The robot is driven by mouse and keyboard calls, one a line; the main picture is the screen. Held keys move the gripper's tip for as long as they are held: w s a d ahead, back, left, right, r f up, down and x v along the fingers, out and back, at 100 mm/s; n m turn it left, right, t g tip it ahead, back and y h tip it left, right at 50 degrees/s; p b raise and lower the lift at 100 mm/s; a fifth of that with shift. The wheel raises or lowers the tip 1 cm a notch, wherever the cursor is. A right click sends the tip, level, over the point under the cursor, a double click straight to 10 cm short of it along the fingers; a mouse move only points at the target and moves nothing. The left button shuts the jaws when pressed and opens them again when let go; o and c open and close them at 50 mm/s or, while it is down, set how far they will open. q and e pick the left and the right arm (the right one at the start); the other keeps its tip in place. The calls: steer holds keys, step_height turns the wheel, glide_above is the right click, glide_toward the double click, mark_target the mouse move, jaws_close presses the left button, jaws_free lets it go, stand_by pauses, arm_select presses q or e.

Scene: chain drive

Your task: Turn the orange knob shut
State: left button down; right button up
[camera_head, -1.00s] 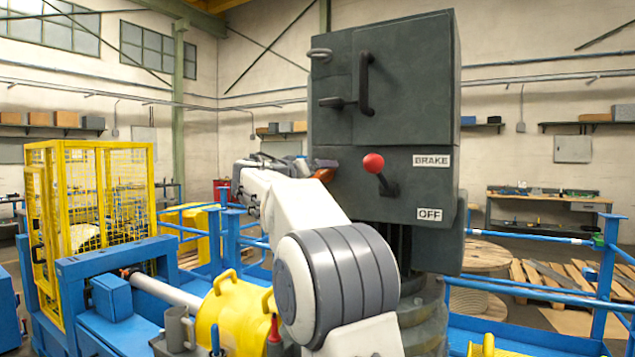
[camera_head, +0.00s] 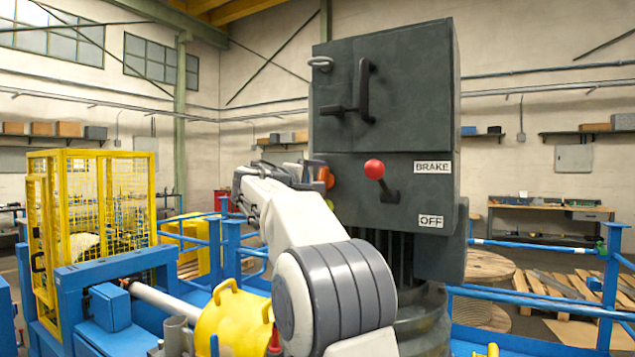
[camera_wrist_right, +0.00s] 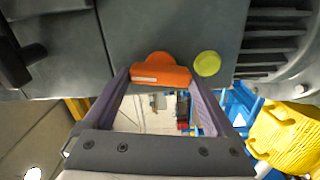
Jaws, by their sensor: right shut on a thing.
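In the right wrist view the knob (camera_wrist_right: 160,76) has a round base and a bar grip with a pale mark. The two fingers of my right gripper (camera_wrist_right: 160,80) stand at either end of the bar and are shut on it. My left gripper is not in view.
A yellow-green button (camera_wrist_right: 207,64) sits close beside the knob. A red-balled lever (camera_head: 375,170) sticks out of the front face, near the BRAKE and OFF labels. A black handle (camera_head: 364,90) is above. Blue rails (camera_head: 540,250) stand around the machine.

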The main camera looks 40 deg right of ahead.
steer(key=shift+n, duration=0.9)
steer(key=shift+f, duration=0.1)
steer(key=o, duration=1.1)
steer(key=shift+c, duration=0.2)
steer(key=b+v, duration=0.4)
steer(key=v, duration=0.6)
steer(key=shift+a, duration=0.3)
